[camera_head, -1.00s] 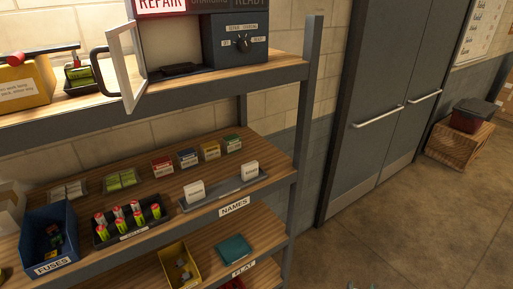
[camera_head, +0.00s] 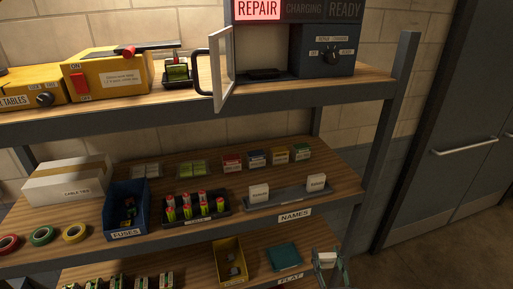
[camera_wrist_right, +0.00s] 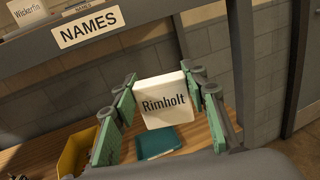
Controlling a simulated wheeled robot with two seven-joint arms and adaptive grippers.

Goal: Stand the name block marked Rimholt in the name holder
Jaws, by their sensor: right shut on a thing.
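The white name block marked Rimholt (camera_wrist_right: 165,101) is between the green fingers of my right gripper (camera_wrist_right: 163,98), its lettering upright and facing the wrist camera. In the head view my right gripper (camera_head: 328,263) is at the bottom right, shut on the block (camera_head: 327,259), in front of and below the shelf edge with the NAMES label. The name holder (camera_head: 288,198) is a long dark tray on the middle shelf above that label. Two white name blocks stand in it, one left (camera_head: 259,193) and one right (camera_head: 316,182), with a gap between. My left gripper is out of view.
The NAMES label (camera_wrist_right: 90,27) is on the shelf edge. A battery tray (camera_head: 196,214) and blue fuse bin (camera_head: 127,210) stand left of the holder. Small coloured boxes (camera_head: 257,157) stand behind it. A shelf post (camera_head: 385,140) rises at right. A yellow bin (camera_head: 229,262) is below.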

